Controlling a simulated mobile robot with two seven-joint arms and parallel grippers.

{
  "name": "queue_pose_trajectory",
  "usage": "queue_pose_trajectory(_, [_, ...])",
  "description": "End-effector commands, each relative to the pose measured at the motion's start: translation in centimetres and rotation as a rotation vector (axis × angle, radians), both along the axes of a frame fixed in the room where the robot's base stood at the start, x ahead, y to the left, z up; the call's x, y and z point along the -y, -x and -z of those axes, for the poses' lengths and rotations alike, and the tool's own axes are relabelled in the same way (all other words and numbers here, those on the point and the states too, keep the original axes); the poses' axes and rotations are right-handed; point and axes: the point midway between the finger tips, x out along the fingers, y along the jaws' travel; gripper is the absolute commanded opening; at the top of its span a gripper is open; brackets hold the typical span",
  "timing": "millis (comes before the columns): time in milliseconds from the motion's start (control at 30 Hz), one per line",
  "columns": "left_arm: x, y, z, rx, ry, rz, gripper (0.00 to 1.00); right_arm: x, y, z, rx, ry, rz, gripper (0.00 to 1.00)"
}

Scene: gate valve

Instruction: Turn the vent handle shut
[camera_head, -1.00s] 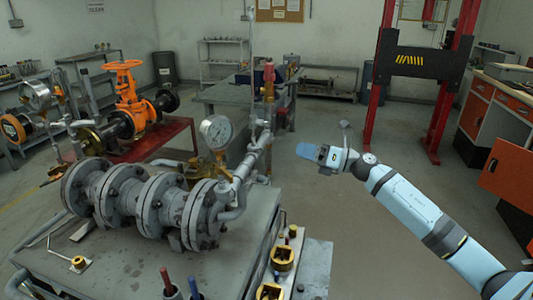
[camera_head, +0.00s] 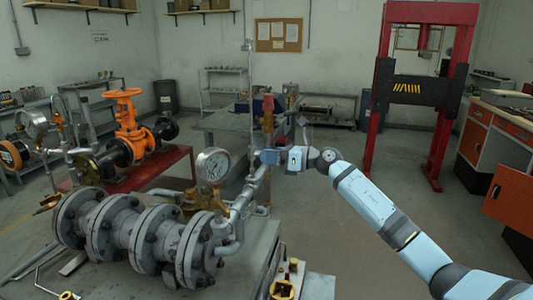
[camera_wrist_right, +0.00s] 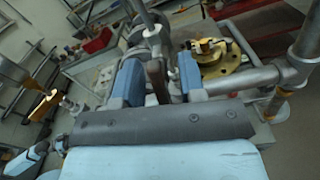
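My right gripper (camera_head: 262,157) is at the upright pipework right of the pressure gauge (camera_head: 212,166), below a red-brown fitting (camera_head: 268,112). In the right wrist view its two blue fingers (camera_wrist_right: 160,82) are apart, with a narrow grey-brown upright piece (camera_wrist_right: 155,72) between them. This piece may be the vent handle; I cannot tell for sure, nor whether the fingers touch it. A thin upright pipe (camera_wrist_right: 141,16) rises behind it.
A grey flanged pipe assembly (camera_head: 130,235) lies on the bench at left. A brass flanged part (camera_wrist_right: 222,62) and a grey pipe (camera_wrist_right: 262,76) are close right of the fingers in the wrist view. An orange valve (camera_head: 130,118) stands behind. Floor at right is clear.

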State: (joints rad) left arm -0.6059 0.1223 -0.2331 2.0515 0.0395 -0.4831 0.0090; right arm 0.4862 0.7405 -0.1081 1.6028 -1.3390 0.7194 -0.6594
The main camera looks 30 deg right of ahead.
Motion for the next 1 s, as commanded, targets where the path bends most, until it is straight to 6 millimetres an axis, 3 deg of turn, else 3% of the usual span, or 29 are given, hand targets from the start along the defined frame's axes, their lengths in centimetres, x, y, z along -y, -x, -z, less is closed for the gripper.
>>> queue_pose_trajectory(400, [0.3,-0.2,-0.2,0.002,0.011,-0.007,0.43,-0.7,-0.8,0.0,-0.001,0.001,0.0,0.37])
queue_pose_trajectory(433, [0.3,-0.2,-0.2,0.002,0.01,-0.007,0.43,-0.7,-0.8,0.0,-0.001,0.001,0.0,0.35])
queue_pose_trajectory(600, [0.1,-0.2,-0.3,0.004,0.005,-0.003,0.43,-0.7,-0.8,0.0,-0.001,0.0,-0.001,0.0])
queue_pose_trajectory(1000, [-0.1,-0.1,-1.0,0.004,-0.003,0.004,0.43,-0.7,-0.8,-0.1,-0.032,-0.035,0.0,0.0])
